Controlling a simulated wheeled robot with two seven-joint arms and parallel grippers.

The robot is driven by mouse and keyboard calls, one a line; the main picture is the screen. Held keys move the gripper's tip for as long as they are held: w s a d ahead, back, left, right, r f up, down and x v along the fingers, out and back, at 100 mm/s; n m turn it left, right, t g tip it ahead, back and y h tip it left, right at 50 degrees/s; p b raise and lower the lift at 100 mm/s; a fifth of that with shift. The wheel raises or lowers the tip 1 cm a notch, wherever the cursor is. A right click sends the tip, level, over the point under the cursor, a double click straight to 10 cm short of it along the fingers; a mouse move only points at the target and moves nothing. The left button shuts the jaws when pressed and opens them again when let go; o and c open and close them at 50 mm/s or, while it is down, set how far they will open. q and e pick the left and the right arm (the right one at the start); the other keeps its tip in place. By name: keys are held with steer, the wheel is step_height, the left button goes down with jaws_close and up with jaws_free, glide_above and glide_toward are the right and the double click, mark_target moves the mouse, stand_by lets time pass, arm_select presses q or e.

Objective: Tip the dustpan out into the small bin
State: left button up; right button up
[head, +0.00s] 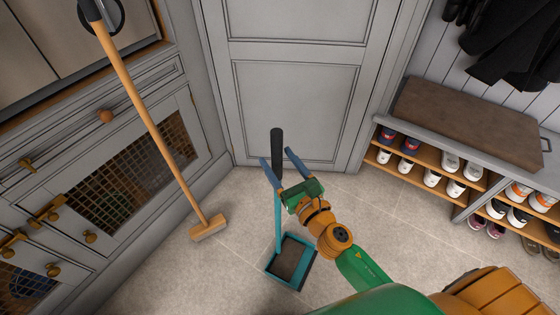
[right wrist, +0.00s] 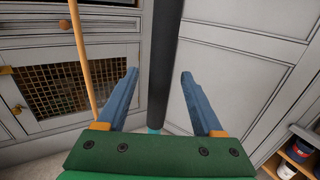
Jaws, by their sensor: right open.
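The dustpan (head: 291,262) is teal with a dark inside and rests on the tiled floor. Its tall upright handle ends in a dark grip (head: 277,148), which also shows in the right wrist view (right wrist: 164,60). My right gripper (head: 274,157) is open, with its two blue fingers on either side of the handle. In the right wrist view the handle stands between the fingers, with gaps to both. My left gripper is in neither view. I see no small bin in these frames. I cannot make out what lies in the pan.
A wooden broom (head: 209,228) leans against the grey cabinet (head: 140,110) at left. A shoe bench with a brown cushion (head: 468,120) and shelved shoes stands at right. A grey door (head: 296,110) is behind the handle. The floor (head: 190,275) left of the dustpan is clear.

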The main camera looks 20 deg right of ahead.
steer(key=w, duration=0.4)
steer(key=shift+w+a, duration=0.25)
steer(key=shift+a, duration=0.1)
jaws_close()
stand_by(1.1)
step_height(320, 180, up, 4)
steer(key=p, duration=0.4)
